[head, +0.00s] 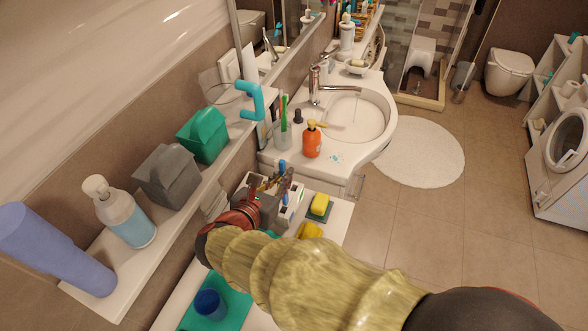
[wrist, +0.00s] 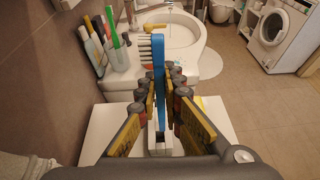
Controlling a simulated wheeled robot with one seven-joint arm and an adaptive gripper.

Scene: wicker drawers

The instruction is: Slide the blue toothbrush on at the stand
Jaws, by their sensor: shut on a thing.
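My gripper (wrist: 160,85) is shut on the blue toothbrush (wrist: 158,62), which stands upright between the fingers with its white bristles facing left. In the head view my gripper (head: 270,185) is above the white shelf beside the sink, and the toothbrush's blue head (head: 282,166) shows just above the fingers. A small white stand (head: 292,208) is right by the fingers, partly hidden by them. In the wrist view a white piece (wrist: 160,145) shows below the toothbrush, probably the stand. Whether the toothbrush touches it is hard to tell.
A cup with a green toothbrush (head: 283,132) and an orange soap bottle (head: 312,140) stand by the sink (head: 365,118). A yellow sponge (head: 320,202) lies right of the stand. A blue cup (head: 208,303) is on a green mat. The upper shelf (head: 160,232) holds bottles and boxes.

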